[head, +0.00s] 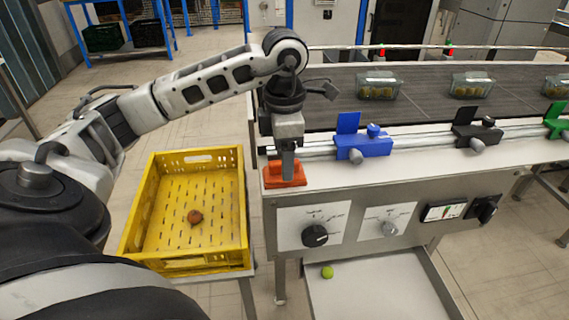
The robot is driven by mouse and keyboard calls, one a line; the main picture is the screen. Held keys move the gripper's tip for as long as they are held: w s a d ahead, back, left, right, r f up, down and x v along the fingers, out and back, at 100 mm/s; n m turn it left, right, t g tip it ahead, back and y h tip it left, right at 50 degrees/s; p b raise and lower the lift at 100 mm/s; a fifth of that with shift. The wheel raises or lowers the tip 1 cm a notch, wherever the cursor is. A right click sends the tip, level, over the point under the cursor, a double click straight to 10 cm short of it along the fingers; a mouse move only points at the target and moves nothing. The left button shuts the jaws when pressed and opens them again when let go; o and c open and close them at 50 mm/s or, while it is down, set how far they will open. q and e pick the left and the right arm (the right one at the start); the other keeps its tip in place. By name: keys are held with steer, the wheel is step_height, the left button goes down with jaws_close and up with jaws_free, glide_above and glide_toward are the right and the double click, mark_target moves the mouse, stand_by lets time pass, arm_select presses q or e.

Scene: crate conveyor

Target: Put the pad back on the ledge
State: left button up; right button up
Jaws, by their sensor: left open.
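The orange-red pad (284,180) lies at the left end of the pale ledge (330,177), along the front of the conveyor. My left gripper (288,170) points down right over the pad, with its fingertips at the pad's top. Its jaws are open; the fingers overlap in this view, and I cannot tell whether they touch the pad. The gripper hides part of the pad's back. My right gripper is not in view.
A yellow crate (241,210) stands left of the ledge with a small brown item (194,217) inside. Blue (365,146), black and green stops sit on a rail behind the ledge. Clear punnets (379,85) are on the belt. A green ball (327,272) lies in the tray below.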

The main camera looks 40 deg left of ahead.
arm_select(q)
step_height(320, 180, up, 9)
steer(key=p, duration=0.2)
steer(key=s+d+f+m+g+h, duration=0.1)
steer(key=s+d+f+h, duration=0.3)
steer(key=d, duration=0.6)
steer(key=w+d+f+m+g+h, duration=0.15)
steer(key=d+h, duration=0.35)
steer(key=d, duration=0.5)
steer(key=d+r+n+t+h, duration=0.4)
steer(key=d+n+t+h, duration=0.3)
steer(key=d+n+h, duration=0.4)
steer(key=w+a+f+n+t+y, duration=0.25)
steer(key=n+t, duration=0.35)
steer(key=n, duration=0.3)
steer(key=w+a+f+n+t+y, duration=0.1)
steer(key=a+f+n+t+y, duration=0.25)
steer(key=n+t, duration=0.5)
steer(key=s+a+f+n+g+y, duration=0.2)
steer(key=s+f+n+g+y, duration=0.2)
steer(key=f+n, duration=0.3)
steer(key=s+a+f+n+g+y, duration=0.3)
steer(key=s+f+n+y, duration=0.3)
steer(key=f, duration=0.8)
steer(key=s+n+g, duration=0.1)
steer(key=n, duration=0.1)
steer(key=shift+s+f+n+y, duration=0.2)
steer(key=shift+f+n+y, duration=0.1)
